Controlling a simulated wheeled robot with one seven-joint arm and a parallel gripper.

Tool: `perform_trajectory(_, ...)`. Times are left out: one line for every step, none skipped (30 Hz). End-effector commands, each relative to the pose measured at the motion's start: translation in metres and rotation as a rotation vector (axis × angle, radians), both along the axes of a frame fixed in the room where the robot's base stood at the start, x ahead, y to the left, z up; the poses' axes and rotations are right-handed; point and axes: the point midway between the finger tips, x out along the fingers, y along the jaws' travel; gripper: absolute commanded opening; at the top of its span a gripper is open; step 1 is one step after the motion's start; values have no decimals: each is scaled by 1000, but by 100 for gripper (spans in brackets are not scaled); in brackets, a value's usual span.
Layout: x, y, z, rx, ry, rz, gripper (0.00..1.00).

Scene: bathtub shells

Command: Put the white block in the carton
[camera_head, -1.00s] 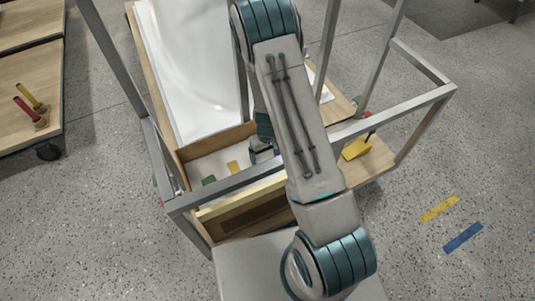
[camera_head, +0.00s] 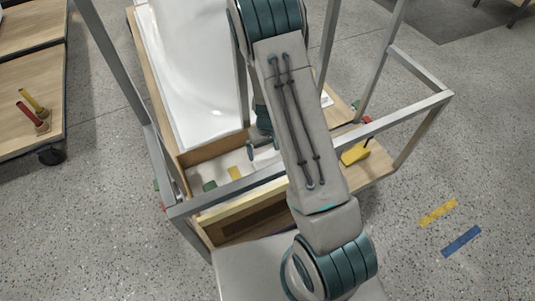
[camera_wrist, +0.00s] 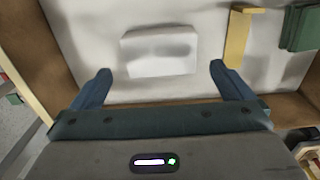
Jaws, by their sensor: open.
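The white block (camera_wrist: 160,52) lies on the pale floor of a wooden-walled bin in the wrist view. My gripper (camera_wrist: 160,70) is open, its two blue fingers spread on the near side of the block, one toward each end. The fingers do not grip it, and I cannot tell their height above it. In the head view my gripper (camera_head: 263,149) is over the bin, partly hidden by my arm, and the white block cannot be made out there. I cannot pick out the carton with certainty in either view.
The bin's wooden wall (camera_head: 215,150) borders a white tub shell (camera_head: 195,75). A yellow piece (camera_wrist: 237,38) and a green block (camera_wrist: 300,28) lie to the block's right. Grey frame bars (camera_head: 415,115) surround the workstation. A yellow scoop-like item (camera_head: 355,154) sits on the right-hand board.

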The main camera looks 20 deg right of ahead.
Motion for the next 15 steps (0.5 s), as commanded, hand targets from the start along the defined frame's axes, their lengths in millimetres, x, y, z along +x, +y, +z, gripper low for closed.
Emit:
perform_trajectory(1,0,15,0,-3,1,100)
perform_trajectory(0,0,21,1,-3,1,100)
perform_trajectory(0,0,27,0,-2,1,100)
perform_trajectory(0,0,32,0,-2,1,100)
perform_trajectory(0,0,37,0,-1,1,100)
perform_trajectory(0,0,42,0,-1,2,100)
perform_trajectory(0,0,45,-1,-1,1,100)
perform_trajectory(0,0,48,0,-1,0,100)
perform_trajectory(0,0,50,0,0,0,100)
perform_trajectory(0,0,52,0,0,-1,100)
perform_trajectory(0,0,54,1,0,-1,100)
perform_trajectory(-1,0,58,3,-1,-2,100)
perform_trajectory(-1,1,61,6,-4,-3,100)
perform_trajectory(-2,1,65,9,-5,-6,100)
perform_trajectory(-3,2,72,16,-8,-11,100)
